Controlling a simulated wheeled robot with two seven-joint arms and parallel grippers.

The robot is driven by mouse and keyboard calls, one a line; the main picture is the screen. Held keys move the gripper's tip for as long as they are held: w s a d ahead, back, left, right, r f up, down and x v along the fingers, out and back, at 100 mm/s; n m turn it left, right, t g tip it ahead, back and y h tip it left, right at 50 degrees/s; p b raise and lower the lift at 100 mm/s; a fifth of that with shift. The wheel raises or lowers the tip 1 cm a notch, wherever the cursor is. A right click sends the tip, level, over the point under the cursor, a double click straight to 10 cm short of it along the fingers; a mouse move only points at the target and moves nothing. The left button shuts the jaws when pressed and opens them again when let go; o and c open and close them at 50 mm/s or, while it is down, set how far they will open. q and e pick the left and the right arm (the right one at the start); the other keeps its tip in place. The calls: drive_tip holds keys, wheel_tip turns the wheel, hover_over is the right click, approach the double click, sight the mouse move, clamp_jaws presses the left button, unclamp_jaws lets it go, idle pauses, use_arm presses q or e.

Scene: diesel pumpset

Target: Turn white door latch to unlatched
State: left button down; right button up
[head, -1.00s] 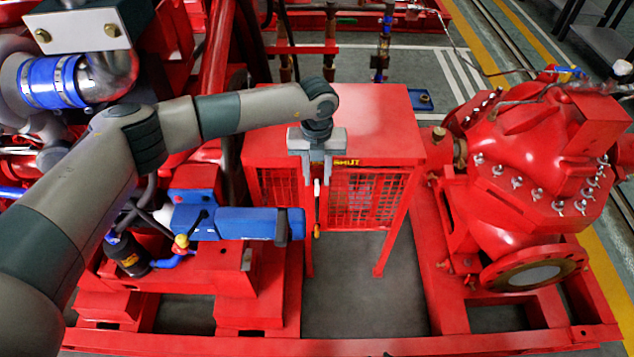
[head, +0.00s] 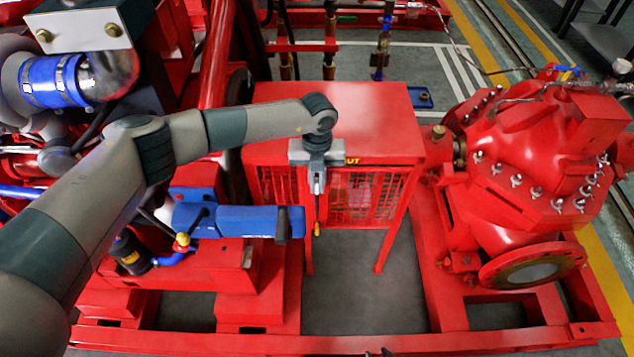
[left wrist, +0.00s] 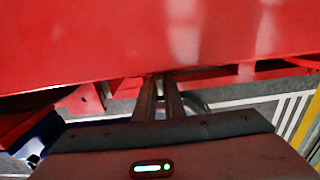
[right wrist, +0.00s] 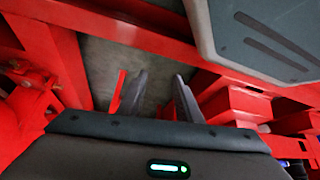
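The white door latch (head: 317,187) is on the front of the red cabinet (head: 380,115) in the head view, near the left edge of its mesh door (head: 365,198). It points straight down and is mostly covered by my fingers. My left gripper (head: 317,182) comes down over it from above, with its fingers close together on it. In the left wrist view, the left fingers (left wrist: 160,88) nearly meet at the tips; the latch cannot be made out there. My right gripper (right wrist: 157,85) is open and empty in the right wrist view, low over the floor and red frame.
A large red pump (head: 535,165) stands to the right. Floor below the cabinet (head: 350,270) is open.

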drive_tip(key=shift+f, duration=0.1)
use_arm(q)
drive_tip(key=shift+a+h+b, duration=0.1)
drive_tip(key=shift+h+b, duration=0.2)
drive_tip(key=shift+a+f+h+b, duration=0.15)
drive_tip(key=shift+h+b, duration=0.2)
drive_tip(key=shift+h, duration=0.15)
drive_tip(key=shift+f+h+b, duration=0.1)
drive_tip(key=shift+h+b, duration=0.45)
drive_tip(key=shift+h, duration=0.15)
drive_tip(key=shift+a+h+b, duration=0.2)
drive_tip(key=shift+h+b, duration=1.4)
drive_tip(key=shift+h, duration=0.5)
use_arm(e)
drive_tip(key=shift+s+d+g+h, duration=0.25)
drive_tip(key=shift+s+d+g, duration=0.5)
drive_tip(key=shift+d, duration=0.2)
drive_tip(key=shift+s+d+g+h, duration=0.25)
drive_tip(key=shift+s+d+g, duration=0.35)
drive_tip(key=shift+d+g, duration=0.3)
use_arm(q)
drive_tip(key=c, duration=1.8)
unclamp_jaws()
drive_tip(key=shift+c, duration=0.2)
